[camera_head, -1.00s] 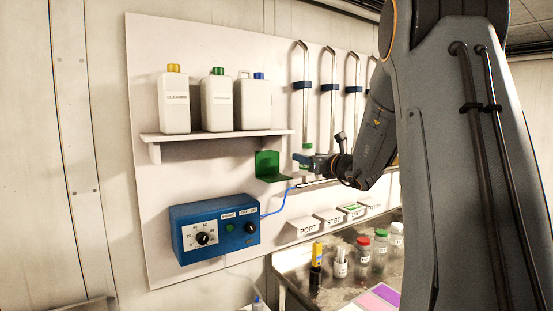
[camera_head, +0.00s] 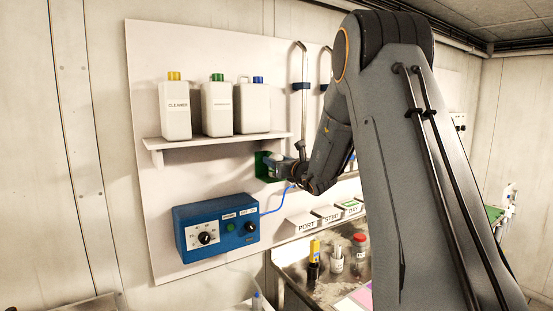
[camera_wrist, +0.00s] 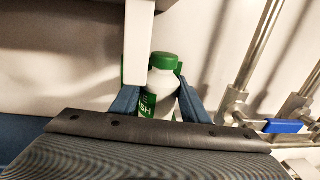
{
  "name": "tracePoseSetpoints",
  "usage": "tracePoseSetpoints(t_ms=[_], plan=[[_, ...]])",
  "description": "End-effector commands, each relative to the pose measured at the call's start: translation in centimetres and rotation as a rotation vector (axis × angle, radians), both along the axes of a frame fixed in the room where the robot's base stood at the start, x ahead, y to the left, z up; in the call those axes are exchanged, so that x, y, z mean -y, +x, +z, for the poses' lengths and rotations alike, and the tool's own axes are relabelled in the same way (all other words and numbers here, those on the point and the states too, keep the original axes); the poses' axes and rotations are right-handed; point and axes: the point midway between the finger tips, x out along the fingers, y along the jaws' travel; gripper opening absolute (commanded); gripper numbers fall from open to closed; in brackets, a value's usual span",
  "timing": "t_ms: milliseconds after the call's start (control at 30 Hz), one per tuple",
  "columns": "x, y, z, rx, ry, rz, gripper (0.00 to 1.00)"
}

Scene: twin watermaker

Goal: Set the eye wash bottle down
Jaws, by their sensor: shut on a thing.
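The eye wash bottle (camera_wrist: 162,80) is white with a green cap and a green label, and it is upright between my fingers in the wrist view. My gripper (camera_wrist: 158,100) is shut on it. In the head view my gripper (camera_head: 284,170) is at the small green bracket (camera_head: 262,166) on the white wall panel. The bottle is mostly hidden there by my gripper. Green also shows behind the bottle in the wrist view. I cannot tell whether the bottle rests on the bracket's ledge.
A shelf (camera_head: 215,141) with several capped jugs is just above the bracket. A blue control box (camera_head: 216,228) with a blue cable is below. Metal pipes (camera_head: 300,90) stand to the right. A bench (camera_head: 290,262) with jars lies lower right.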

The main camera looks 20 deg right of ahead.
Motion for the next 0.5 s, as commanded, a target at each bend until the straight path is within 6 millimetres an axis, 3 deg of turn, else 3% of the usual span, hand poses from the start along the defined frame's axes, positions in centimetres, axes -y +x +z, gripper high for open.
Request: tracePoseSetpoints(t_ms=[333,367,433,500], plan=[[0.03,0.03,-0.29,0.002,-0.001,0.000,0.10],[0.03,0.00,-0.29,0.001,0.000,0.000,0.46],[0.03,-0.01,-0.24,0.001,0.000,0.000,0.58],[0.03,-0.01,-0.23,0.001,0.000,0.000,0.60]])
